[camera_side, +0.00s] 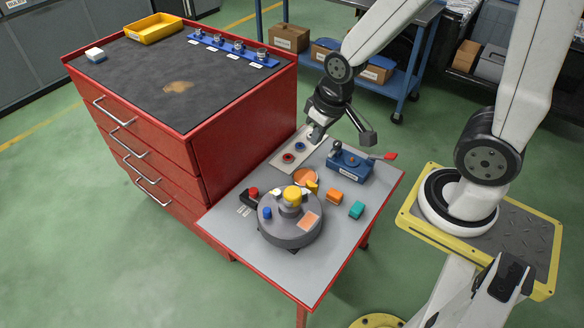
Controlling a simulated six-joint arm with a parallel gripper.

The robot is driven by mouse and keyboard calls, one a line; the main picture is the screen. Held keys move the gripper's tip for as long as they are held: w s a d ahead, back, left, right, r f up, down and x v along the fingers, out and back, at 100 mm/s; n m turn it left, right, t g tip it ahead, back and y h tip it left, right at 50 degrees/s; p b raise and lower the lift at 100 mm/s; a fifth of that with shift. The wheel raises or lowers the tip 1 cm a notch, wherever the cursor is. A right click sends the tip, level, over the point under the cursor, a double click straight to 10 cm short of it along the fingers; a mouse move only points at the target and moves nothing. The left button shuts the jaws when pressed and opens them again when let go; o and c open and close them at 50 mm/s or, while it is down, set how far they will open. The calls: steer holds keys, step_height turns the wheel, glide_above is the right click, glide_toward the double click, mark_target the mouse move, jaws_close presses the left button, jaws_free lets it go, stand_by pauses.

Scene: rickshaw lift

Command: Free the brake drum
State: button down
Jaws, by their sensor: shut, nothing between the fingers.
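A dark grey round drum (292,236) sits on the small red-framed table. It carries a yellow knob (292,193) on a grey hub at its top, a blue peg (267,213) and an orange square patch (308,220). My gripper (316,136) is shut and empty. It hangs above the table's far side, over a pale plate (292,153) with a red ring and a blue ring, well apart from the drum. Whether its fingertips touch anything is too small to tell.
A blue fixture (350,165) with a red-ended lever stands right of the plate. Orange (334,196) and teal (356,209) blocks lie near the right edge. A black box with a red button (253,192) is left of the drum. The red cabinet (240,120) rises higher at left.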

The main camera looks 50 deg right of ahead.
steer(key=w+a+f+m+t+y, duration=0.1)
steer(key=w+a+f+m+y, duration=0.15)
steer(key=w+f+m, duration=1.15)
steer(key=shift+w+d+f+m+t+h, duration=0.1)
steer(key=shift+w+d+f+m+h, duration=0.25)
steer(key=shift+d+f+m, duration=1.45)
steer(key=shift+w+d+f+m+t+h, duration=0.1)
steer(key=shift+w+d+f+m+h, duration=0.25)
steer(key=shift+f+m, duration=2.95)
steer(key=shift+w+d+f+m+t+h, duration=0.15)
steer(key=shift+w+d+f+m, duration=0.5)
steer(key=shift+m, duration=3.55)
steer(key=shift+s+d+f, duration=0.2)
steer(key=shift+d+f, duration=0.1)
glide_above(258, 197)
steer(key=s, duration=0.3)
steer(key=shift+w+d+f, duration=0.15)
steer(key=shift+f, duration=2.1)
steer(key=shift+w+d+f, duration=0.1)
steer(key=shift+f, duration=2.15)
steer(key=shift+w, duration=0.15)
